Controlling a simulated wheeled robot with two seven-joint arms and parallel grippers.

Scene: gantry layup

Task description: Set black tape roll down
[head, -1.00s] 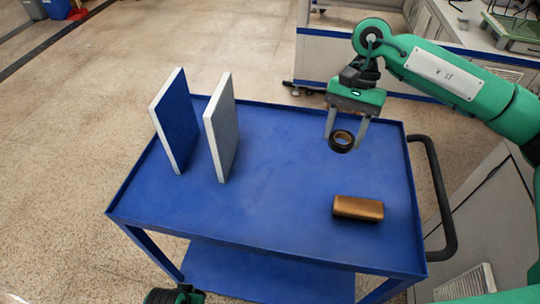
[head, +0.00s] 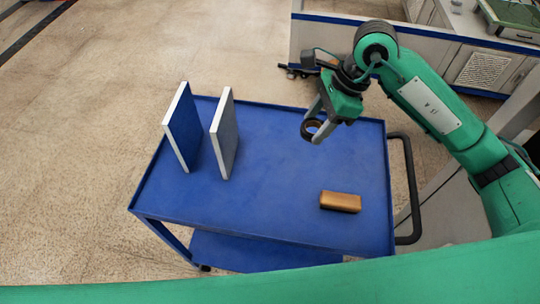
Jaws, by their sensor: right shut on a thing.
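The black tape roll (head: 307,131), a dark ring with a tan core, is in the head view over the right rear part of the blue cart top (head: 270,215). My right gripper (head: 316,130) is shut on the tape roll, with its fingers pointing down and to the left. The roll seems to be above the cart surface; I cannot tell the exact gap. My left gripper is not in view.
Two upright panels, one blue-faced (head: 183,128) and one grey-white (head: 224,135), stand on the cart's left side. A bronze block (head: 340,202) lies at the front right. The middle of the cart top is clear. A black handle (head: 412,190) is on the right.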

